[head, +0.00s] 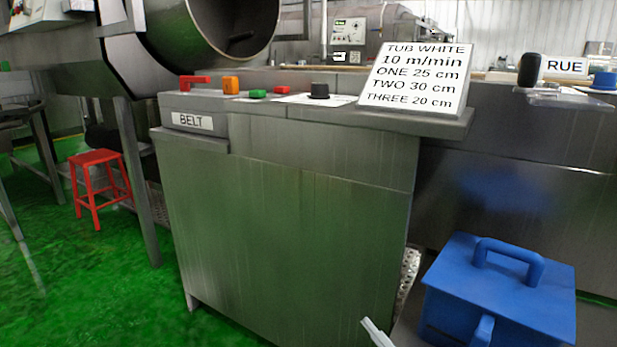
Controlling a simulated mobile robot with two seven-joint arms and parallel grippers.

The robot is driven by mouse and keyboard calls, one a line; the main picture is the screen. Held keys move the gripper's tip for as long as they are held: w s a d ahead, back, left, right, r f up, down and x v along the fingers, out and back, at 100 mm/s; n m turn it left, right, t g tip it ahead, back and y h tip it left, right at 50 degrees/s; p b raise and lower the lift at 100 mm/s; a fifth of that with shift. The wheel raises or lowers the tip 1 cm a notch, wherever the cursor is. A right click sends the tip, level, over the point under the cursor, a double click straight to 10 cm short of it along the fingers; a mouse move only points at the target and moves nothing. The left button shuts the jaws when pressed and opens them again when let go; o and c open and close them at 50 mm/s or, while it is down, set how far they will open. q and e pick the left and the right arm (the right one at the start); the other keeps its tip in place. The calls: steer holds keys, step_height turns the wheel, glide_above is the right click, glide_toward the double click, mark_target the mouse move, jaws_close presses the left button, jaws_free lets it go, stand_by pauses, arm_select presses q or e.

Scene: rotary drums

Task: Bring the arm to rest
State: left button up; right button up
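Only a small light-grey tip (376,333) shows at the bottom edge, right of the middle. It looks like a fingertip of my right gripper. The rest of that gripper is out of the picture, so its opening and anything in it are hidden. It is in front of the steel cabinet's lower right corner, left of a blue lidded box (545,290) and apart from it in the picture. My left gripper is not in view.
A steel cabinet (290,220) labelled BELT carries a red handle (195,80), coloured buttons, a black knob (319,91) and a sign (416,78). A black knob (529,69) stands at right. A drum (215,25) and red stool (99,188) are left. Green floor is open at left.

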steer(key=s+d+f+m+g+h, duration=0.2)
steer(key=s+f+m+g, duration=0.1)
steer(key=f+m, duration=0.3)
steer(key=s+d+f+m+g+h, duration=0.25)
steer(key=s+f+m, duration=0.2)
steer(key=f, duration=0.35)
arm_select(q)
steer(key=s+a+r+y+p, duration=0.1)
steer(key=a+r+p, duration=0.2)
steer(key=p, duration=0.7)
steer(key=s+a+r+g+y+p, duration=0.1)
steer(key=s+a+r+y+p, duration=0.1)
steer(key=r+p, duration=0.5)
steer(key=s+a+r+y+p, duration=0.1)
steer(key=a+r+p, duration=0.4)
steer(key=p, duration=0.9)
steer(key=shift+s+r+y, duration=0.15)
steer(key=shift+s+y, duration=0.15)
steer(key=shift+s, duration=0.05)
arm_select(e)
steer(key=s+d+r+h, duration=0.1)
steer(key=d+r+h, duration=0.1)
steer(key=d+r, duration=0.2)
steer(key=s+d+r+g+h, duration=0.1)
steer(key=d+r, duration=0.4)
steer(key=r, duration=0.6)
steer(key=shift+s+r+h, duration=0.2)
steer(key=shift+s+h, duration=0.35)
steer(key=shift+s, duration=0.2)
